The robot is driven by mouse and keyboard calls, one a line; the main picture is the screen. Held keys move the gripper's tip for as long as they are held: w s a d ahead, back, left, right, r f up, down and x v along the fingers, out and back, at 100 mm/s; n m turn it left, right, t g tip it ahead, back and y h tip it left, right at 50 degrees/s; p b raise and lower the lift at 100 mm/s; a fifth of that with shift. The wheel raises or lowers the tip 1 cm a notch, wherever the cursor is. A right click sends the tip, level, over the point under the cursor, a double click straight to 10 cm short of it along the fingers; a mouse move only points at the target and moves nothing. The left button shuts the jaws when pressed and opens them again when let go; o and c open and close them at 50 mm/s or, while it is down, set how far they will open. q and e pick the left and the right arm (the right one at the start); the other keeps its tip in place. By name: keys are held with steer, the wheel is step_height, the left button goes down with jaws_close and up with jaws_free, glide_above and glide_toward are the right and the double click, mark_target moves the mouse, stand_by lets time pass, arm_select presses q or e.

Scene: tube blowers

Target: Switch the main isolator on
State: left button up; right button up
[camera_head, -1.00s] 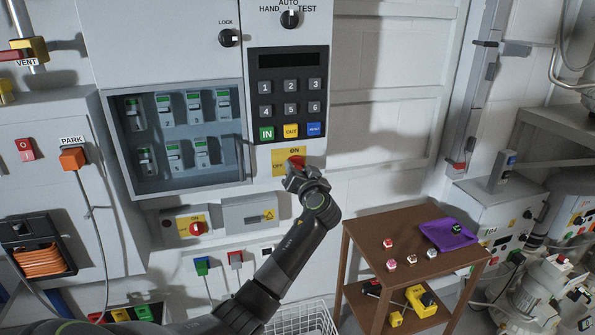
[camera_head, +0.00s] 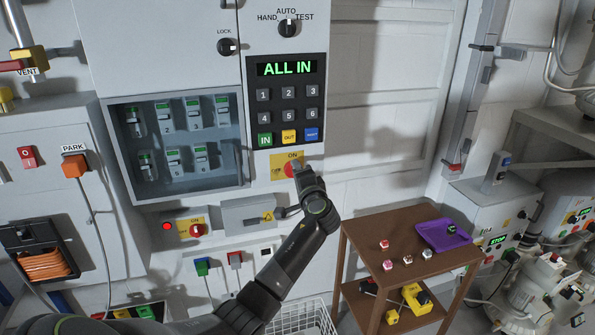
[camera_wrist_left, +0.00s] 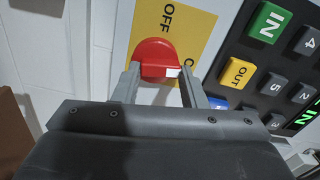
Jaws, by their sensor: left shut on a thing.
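The main isolator is a red rotary knob (camera_head: 290,170) on a yellow plate (camera_head: 279,159) marked ON and OFF, below the keypad. In the left wrist view the red knob (camera_wrist_left: 157,52) sits between the two fingers of my left gripper (camera_wrist_left: 158,76), which is shut on it. A white mark on the knob lies on its side toward the partly hidden lettering at the right; OFF is above the knob. In the head view my left gripper (camera_head: 298,173) covers part of the knob. The display (camera_head: 287,68) reads ALL IN in green. My right gripper is not in view.
A key cabinet (camera_head: 121,183) is left of the keypad. Below are a smaller red switch (camera_head: 197,230) with a lit red lamp (camera_head: 167,226) and a grey box (camera_head: 240,214). A brown table (camera_head: 375,235) with a purple tray (camera_head: 430,232) stands to the right.

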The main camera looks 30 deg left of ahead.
arm_select(q)
steer(key=shift+m+p, duration=0.4)
steer(key=shift+m, duration=0.6)
steer(key=o, duration=1)
steer(key=shift+w, duration=0.1)
steer(key=shift+d+f, duration=0.1)
steer(key=b+v, duration=0.5)
steer(key=v, duration=1.2)
steer(key=shift+s, duration=0.25)
